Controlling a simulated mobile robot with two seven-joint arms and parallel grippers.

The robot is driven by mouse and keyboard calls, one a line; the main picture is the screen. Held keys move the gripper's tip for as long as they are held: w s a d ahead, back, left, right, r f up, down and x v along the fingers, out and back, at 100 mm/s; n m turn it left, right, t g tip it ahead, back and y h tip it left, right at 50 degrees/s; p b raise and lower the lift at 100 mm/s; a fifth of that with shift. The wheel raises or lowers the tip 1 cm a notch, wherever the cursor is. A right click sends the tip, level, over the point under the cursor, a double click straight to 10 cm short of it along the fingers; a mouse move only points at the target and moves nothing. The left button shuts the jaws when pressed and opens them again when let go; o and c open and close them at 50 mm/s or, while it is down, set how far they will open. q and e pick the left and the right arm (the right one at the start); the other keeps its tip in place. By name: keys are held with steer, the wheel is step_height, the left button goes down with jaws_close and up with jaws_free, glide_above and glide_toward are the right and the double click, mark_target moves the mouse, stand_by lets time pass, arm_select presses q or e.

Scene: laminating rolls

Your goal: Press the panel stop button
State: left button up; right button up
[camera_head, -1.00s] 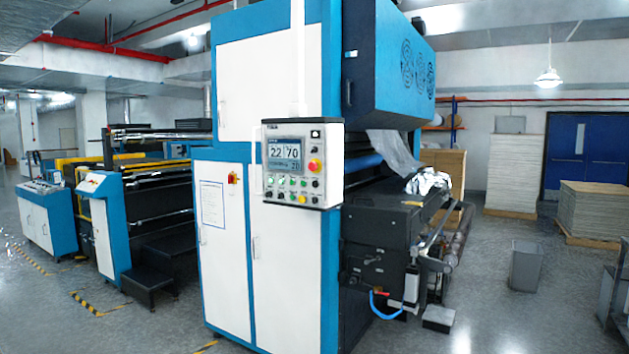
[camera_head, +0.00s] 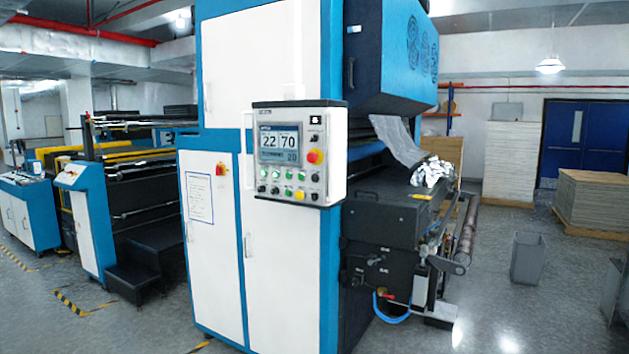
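The control panel (camera_head: 297,152) is a white-framed box on the front of the blue and white laminating machine (camera_head: 263,60). Its lit screen (camera_head: 279,143) shows the numbers 22 and 70. A red round button (camera_head: 314,156) on a yellow base sits at the right of the screen. A yellow button (camera_head: 299,196) is at the lower edge, with small green and other buttons in rows near it. A smaller red switch (camera_head: 221,169) on a yellow plate is on the cabinet door to the left. Neither of my grippers is in view.
Black steps (camera_head: 137,270) stand at the left of the machine. The roller unit (camera_head: 400,235) juts out at its right. A grey bin (camera_head: 527,259) and stacked boards (camera_head: 596,205) are farther right. Grey floor is open between them.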

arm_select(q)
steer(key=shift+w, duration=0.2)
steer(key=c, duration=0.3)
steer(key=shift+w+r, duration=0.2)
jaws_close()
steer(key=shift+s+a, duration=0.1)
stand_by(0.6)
